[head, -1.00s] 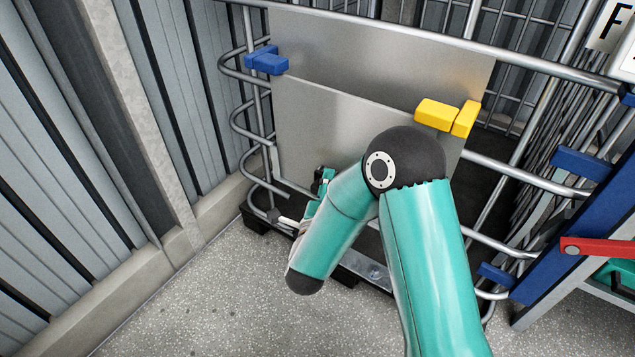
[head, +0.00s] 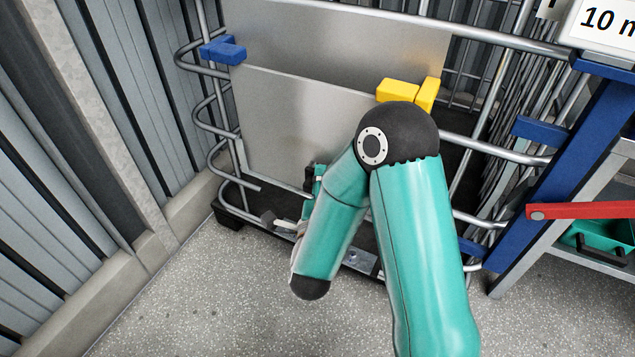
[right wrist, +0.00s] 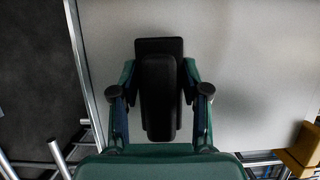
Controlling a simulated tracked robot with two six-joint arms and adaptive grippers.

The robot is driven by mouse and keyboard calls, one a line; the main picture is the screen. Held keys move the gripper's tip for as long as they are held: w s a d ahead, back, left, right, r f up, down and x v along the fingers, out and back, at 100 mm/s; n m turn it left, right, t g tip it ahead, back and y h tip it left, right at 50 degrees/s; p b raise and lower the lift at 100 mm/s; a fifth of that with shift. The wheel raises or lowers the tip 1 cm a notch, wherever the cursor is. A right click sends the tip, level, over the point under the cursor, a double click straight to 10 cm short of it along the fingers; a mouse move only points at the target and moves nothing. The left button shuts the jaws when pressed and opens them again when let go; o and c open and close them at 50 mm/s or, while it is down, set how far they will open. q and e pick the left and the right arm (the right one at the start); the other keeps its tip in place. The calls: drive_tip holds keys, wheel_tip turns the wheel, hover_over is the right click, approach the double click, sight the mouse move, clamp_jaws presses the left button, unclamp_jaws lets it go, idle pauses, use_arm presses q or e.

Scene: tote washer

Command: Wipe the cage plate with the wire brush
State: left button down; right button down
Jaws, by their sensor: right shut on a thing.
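The cage plate (head: 290,120) is a bare grey metal sheet, upright in a tubular wire cage, in the head view. It fills much of the right wrist view (right wrist: 245,70). My right gripper (right wrist: 162,95) is shut on a black block-like thing, seemingly the wire brush (right wrist: 160,65), in front of the plate. I cannot tell whether the brush touches the plate, and its bristles are hidden. In the head view my forearm mostly hides the right gripper, low by the plate's bottom edge. My left gripper is not in view.
A blue clip (head: 222,50) sits at the plate's upper left and a yellow clip (head: 398,90) at its upper right. A ribbed wall (head: 80,150) stands close on the left. A blue post (head: 560,150) and red bar (head: 580,210) are at right. The front floor is clear.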

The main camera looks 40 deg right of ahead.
sight(322, 160)
drive_tip(key=shift+w+d, duration=0.1)
drive_tip(key=shift+d, duration=0.1)
drive_tip(key=shift+r+p, duration=1.5)
drive_tip(key=shift+r, duration=0.25)
drive_tip(key=shift+w, duration=0.1)
